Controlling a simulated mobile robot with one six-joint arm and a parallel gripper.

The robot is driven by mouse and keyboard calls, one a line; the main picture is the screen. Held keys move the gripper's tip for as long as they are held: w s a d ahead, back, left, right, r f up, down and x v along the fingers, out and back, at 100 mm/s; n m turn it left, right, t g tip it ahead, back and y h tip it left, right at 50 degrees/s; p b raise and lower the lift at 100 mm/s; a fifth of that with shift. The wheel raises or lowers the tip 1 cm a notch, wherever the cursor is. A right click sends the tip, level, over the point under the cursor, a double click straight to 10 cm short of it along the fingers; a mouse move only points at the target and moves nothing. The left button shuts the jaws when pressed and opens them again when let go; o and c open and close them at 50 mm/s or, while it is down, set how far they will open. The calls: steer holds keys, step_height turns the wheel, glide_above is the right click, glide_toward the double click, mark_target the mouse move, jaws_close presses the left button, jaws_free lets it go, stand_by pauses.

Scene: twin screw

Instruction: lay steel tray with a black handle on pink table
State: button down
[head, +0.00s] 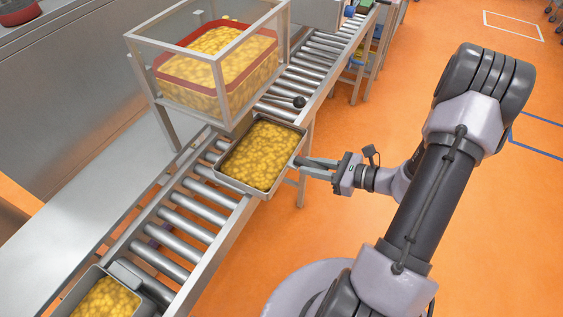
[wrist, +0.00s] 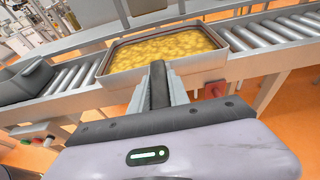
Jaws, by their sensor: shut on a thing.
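A steel tray (head: 238,187) full of yellow lumps lies on the roller conveyor, in front of the glass-sided hopper. My gripper (head: 304,163) is at its right side, shut on the tray's black handle (wrist: 158,84). In the wrist view the handle stands between the two fingers (wrist: 159,92), and the tray (wrist: 205,72) is straight ahead, level. In the head view the fingers mostly hide the handle. I cannot make out a pink table in either view.
The roller conveyor (head: 188,228) runs diagonally on a steel frame. The hopper (head: 168,95) stands over it, with a black-knobbed lever (head: 299,102) close to the tray. A second filled tray (head: 68,303) is at lower left. Orange floor (head: 480,240) is open on the right.

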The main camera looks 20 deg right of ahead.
steer(key=s+d, duration=0.7)
steer(key=s, duration=0.3)
steer(key=shift+d+p, duration=0.3)
steer(key=shift+d, duration=0.1)
